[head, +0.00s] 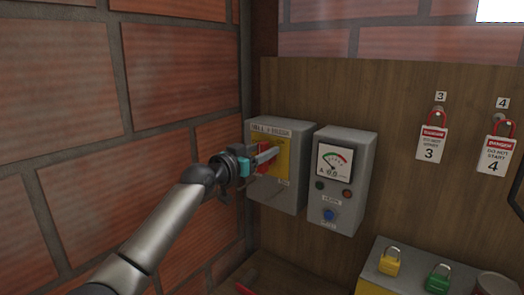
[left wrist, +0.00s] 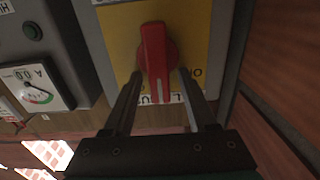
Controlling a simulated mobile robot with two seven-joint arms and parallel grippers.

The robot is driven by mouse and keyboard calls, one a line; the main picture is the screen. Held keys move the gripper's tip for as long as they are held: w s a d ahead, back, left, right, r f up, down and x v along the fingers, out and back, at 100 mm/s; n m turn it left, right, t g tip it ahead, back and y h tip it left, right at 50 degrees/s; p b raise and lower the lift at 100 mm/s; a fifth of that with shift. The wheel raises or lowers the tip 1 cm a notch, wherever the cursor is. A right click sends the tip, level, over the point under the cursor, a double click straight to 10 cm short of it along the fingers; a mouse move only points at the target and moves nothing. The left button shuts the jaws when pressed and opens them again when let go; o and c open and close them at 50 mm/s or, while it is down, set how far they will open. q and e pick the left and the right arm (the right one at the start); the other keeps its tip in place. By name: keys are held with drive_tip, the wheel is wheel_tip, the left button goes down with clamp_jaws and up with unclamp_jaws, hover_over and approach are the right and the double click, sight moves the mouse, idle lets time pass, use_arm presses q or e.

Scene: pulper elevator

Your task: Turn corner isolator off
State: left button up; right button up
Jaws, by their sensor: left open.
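The corner isolator is a grey box (head: 293,198) with a yellow plate (head: 283,157) on the wooden board beside the brick corner. Its red rotary handle (left wrist: 157,55) shows clearly in the left wrist view, with a white mark on its lower part. In the head view the handle is mostly hidden by my gripper. My left gripper (head: 268,156) is at the front of the isolator. In the left wrist view its open fingers (left wrist: 158,88) stand on either side of the red handle's lower end. I cannot tell whether they touch it. My right gripper is not in view.
A grey meter box (head: 335,205) with a dial and blue button is right of the isolator. Danger tags 3 (head: 431,143) and 4 (head: 496,156) hang on red padlocks. Yellow (head: 389,263) and green (head: 438,279) padlocks are at lower right. The brick wall (head: 180,95) is close on the left.

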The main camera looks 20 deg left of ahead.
use_arm(q)
drive_tip(key=c, duration=0.8)
drive_tip(key=shift+f, duration=0.1)
clamp_jaws()
